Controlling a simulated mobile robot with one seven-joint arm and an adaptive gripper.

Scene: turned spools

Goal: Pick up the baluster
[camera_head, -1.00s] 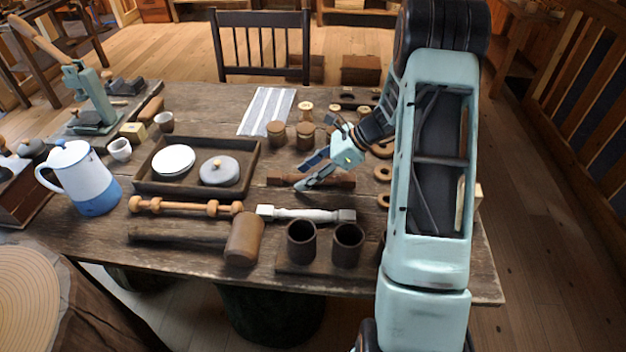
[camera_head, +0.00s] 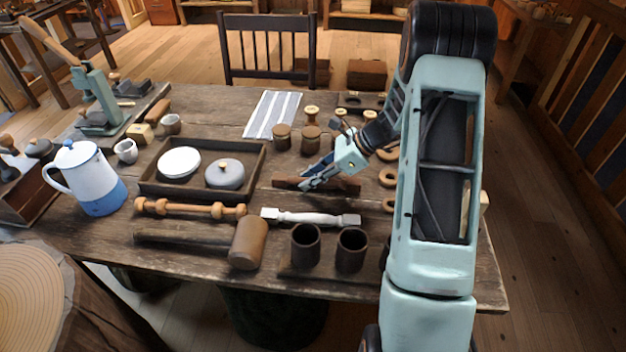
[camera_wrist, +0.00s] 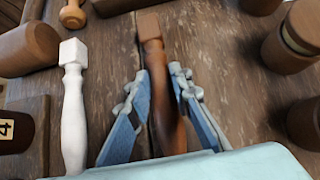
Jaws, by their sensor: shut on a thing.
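A dark brown turned baluster (camera_head: 345,187) lies across the table behind a white baluster (camera_head: 310,217). My gripper (camera_head: 308,182) is shut on the brown baluster around its middle. In the wrist view the brown baluster (camera_wrist: 160,85) runs between the two blue-grey fingers (camera_wrist: 160,90), with its square end beyond them. The white baluster also shows in the wrist view (camera_wrist: 73,115), left of the fingers and apart from them. Whether the brown baluster is clear of the tabletop is hard to tell.
A honey-coloured spindle (camera_head: 190,208) and a wooden mallet (camera_head: 248,243) lie to the left. Two dark cups (camera_head: 305,245) stand at the front. A tray (camera_head: 205,194) holds a plate and a lidded dish. Small round jars (camera_head: 282,138) stand behind the gripper, and rings (camera_head: 388,177) lie to the right.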

